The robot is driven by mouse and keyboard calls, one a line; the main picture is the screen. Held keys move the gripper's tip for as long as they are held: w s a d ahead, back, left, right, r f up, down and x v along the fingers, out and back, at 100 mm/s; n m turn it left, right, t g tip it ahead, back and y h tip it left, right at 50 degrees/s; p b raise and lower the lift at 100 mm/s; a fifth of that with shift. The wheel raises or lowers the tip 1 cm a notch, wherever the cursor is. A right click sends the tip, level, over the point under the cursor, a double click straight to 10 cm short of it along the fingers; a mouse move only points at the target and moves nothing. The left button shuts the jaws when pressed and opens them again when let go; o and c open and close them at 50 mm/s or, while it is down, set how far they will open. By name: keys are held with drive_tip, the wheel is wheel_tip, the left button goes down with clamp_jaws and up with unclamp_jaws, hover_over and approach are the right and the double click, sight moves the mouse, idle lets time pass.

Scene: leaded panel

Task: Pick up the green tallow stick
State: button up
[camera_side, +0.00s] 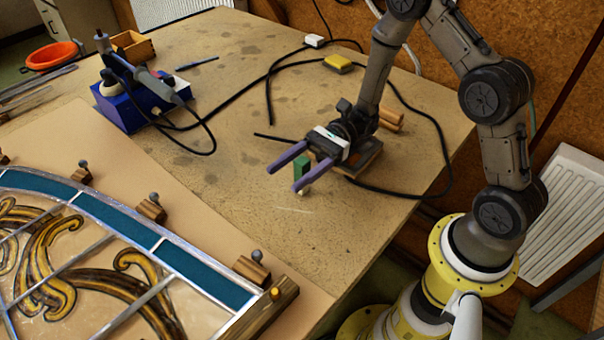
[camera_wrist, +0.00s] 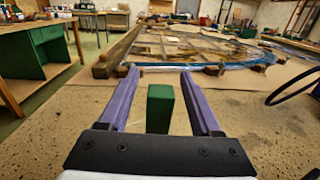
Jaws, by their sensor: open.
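The green tallow stick (camera_side: 301,167) stands upright on the workbench in the side view. In the wrist view the green stick (camera_wrist: 159,108) shows between the two purple fingers, a little nearer the left one by eye, with gaps on both sides. My gripper (camera_side: 287,174) is open, its fingers pointing left and toward the panel, one on each side of the stick. The gripper also shows in the wrist view (camera_wrist: 160,75). The stick's lower part is partly hidden by the near finger in the side view and by the gripper body in the wrist view.
The leaded panel (camera_side: 110,285) lies at front left, held by wooden blocks with pins (camera_side: 151,210). A blue soldering station (camera_side: 134,105) with black cable stands at back left. A yellow sponge (camera_side: 338,63) and wooden pieces (camera_side: 391,117) lie behind my gripper. The bench between stick and panel is clear.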

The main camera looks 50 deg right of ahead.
drive_tip(key=shift+a, duration=0.2)
clamp_jaws()
drive_tip(key=shift+r, duration=0.15)
idle(0.4)
drive_tip(key=shift+r, duration=0.25)
drive_tip(key=s+d+r, duration=0.3)
drive_tip(key=s+r, duration=0.3)
drive_tip(key=s+d+r, duration=0.3)
drive_tip(key=s+r, duration=0.3)
drive_tip(key=shift+s+r, duration=0.15)
drive_tip(key=shift+s, duration=0.2)
